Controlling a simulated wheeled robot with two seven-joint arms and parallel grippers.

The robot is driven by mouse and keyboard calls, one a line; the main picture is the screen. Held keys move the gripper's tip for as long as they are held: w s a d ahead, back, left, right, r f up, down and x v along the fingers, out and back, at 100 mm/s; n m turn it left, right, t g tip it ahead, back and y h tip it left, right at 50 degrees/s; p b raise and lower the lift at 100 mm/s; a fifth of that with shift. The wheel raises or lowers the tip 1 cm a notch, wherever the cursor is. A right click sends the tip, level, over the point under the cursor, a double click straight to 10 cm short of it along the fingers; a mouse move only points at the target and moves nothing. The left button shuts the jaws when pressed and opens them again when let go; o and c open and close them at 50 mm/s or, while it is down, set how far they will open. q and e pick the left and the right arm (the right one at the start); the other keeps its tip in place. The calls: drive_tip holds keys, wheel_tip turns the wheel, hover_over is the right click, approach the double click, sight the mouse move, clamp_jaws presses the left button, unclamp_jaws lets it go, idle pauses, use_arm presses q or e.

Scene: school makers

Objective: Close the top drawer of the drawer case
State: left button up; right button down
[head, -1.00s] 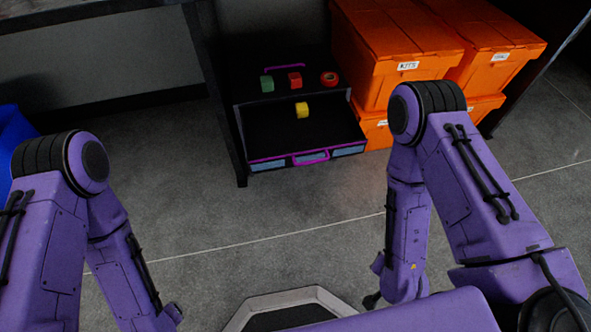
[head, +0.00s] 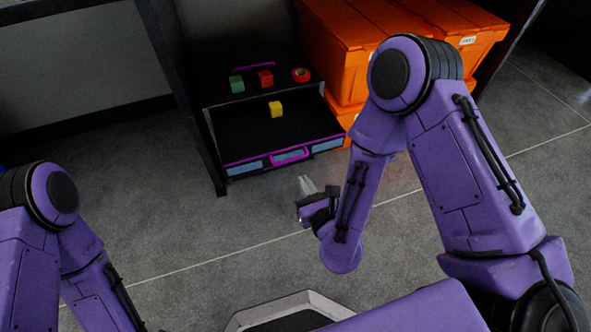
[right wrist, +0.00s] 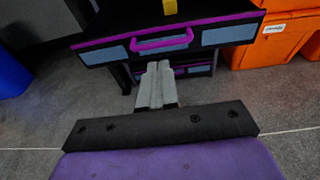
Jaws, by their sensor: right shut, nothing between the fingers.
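The drawer case (head: 212,100) stands on the floor in the upper middle of the head view. Its top drawer (head: 240,134) is pulled out towards me, with a purple-edged front and a purple handle (head: 290,155). A yellow block (head: 276,109) sits inside the drawer. My right gripper (head: 307,184) is shut and empty, low in front of the drawer front and apart from it. In the right wrist view the shut fingers (right wrist: 156,85) point towards the drawer handle (right wrist: 162,44). My left gripper is out of view; only its arm shows at the lower left.
On top of the case are a green block (head: 237,84), a red block (head: 265,79) and a red ring-shaped roll (head: 301,75). Orange crates (head: 345,50) are stacked right beside the case. A dark table leg (head: 190,110) stands at its left. The floor in front is clear.

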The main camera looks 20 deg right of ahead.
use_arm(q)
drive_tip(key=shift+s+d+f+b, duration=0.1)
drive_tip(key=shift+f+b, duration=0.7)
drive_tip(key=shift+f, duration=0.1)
use_arm(e)
drive_tip(key=x, duration=0.7)
drive_tip(key=shift+w, duration=0.15)
